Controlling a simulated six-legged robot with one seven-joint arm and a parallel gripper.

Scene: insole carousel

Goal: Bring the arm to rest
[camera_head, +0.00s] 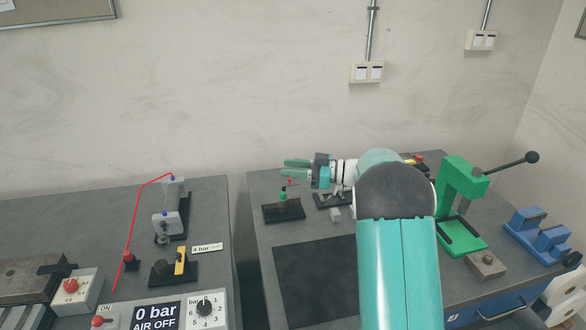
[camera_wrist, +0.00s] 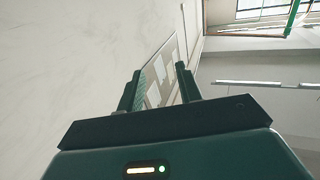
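My arm shows in the head view as a large teal and dark grey link rising over the right bench, with its front part reaching left. My gripper (camera_head: 284,168) is at its end, pointing left above the back of the bench. In the wrist view my gripper (camera_wrist: 158,80) has its two green fingers standing apart with nothing between them. The wall and a board with pale sheets show past the fingers. Part of the right bench is hidden behind my arm.
The right bench (camera_head: 262,188) carries a black stand with a green-topped part (camera_head: 283,205), a green lever press (camera_head: 462,190), a blue fixture (camera_head: 538,236) and a dark mat (camera_head: 315,280). The left bench (camera_head: 90,210) holds an air panel (camera_head: 160,315) reading 0 bar. A gap separates the benches.

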